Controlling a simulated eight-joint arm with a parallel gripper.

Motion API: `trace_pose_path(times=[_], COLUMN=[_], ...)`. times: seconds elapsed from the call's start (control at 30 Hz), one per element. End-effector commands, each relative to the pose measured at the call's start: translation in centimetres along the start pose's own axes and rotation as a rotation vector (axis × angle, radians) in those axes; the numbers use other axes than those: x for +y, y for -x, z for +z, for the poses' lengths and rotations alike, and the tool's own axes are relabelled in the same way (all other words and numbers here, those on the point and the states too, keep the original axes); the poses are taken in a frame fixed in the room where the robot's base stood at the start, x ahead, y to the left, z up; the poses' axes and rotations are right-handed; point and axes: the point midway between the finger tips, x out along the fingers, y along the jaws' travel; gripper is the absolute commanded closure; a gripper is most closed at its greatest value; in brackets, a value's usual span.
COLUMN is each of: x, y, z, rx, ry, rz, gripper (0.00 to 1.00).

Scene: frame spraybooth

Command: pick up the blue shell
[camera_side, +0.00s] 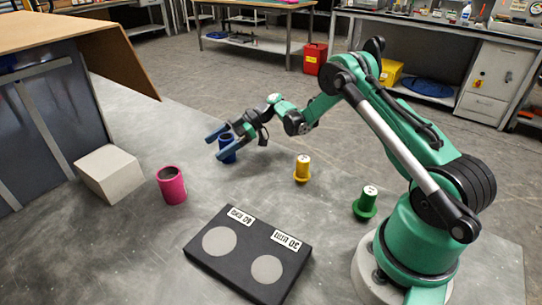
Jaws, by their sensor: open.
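The blue shell (227,154) is a small dark blue cylinder standing on the grey table (130,258), left of the middle. My gripper (217,145) has reached it from the right, and its two blue fingers are spread apart. In this view the fingers overlap the upper part of the shell, one at its upper left and one across its front. The picture does not show whether either finger touches it. Part of the shell is hidden by the fingers.
A pink hollow cylinder (173,190) and a pale block (110,175) stand to the left. A yellow piece (302,169) and a green piece (366,204) stand to the right. A black board (246,247) with two grey discs lies in front. The table between them is clear.

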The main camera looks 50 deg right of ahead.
Motion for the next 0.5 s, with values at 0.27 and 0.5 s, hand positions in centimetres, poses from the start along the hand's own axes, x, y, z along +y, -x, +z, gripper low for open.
trace_pose_path(times=[0.27,0.5], x=[0.00,0.00], y=[0.03,0.04], z=[0.00,-0.02], rx=[0.000,0.000], ry=[0.000,0.000], rz=[0.000,0.000], gripper=[0.82,1.00])
